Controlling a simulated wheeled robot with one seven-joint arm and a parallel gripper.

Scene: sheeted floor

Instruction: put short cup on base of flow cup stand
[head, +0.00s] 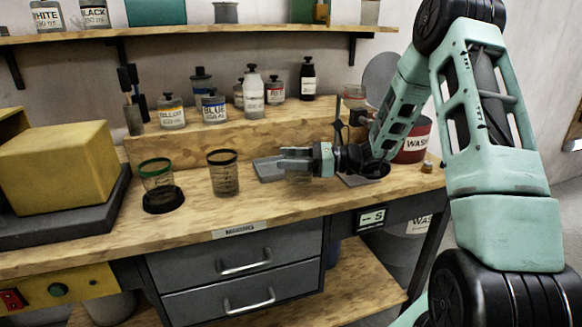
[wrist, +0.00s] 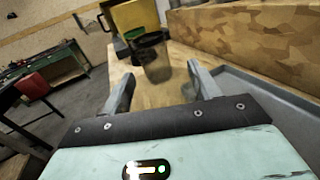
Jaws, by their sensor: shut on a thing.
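A clear cup with a dark rim (head: 223,176) stands upright on the wooden bench. I cannot tell which is the short cup. My gripper (head: 281,160) points left, low over the bench, apart from the dark-rimmed cup. A grey plate with a dark post, perhaps the flow cup stand (head: 352,181), is partly hidden behind my wrist.
A flat grey tray (head: 265,170) lies under and behind my fingers. A wooden step (head: 200,142) with several bottles runs behind. The front bench strip is clear.

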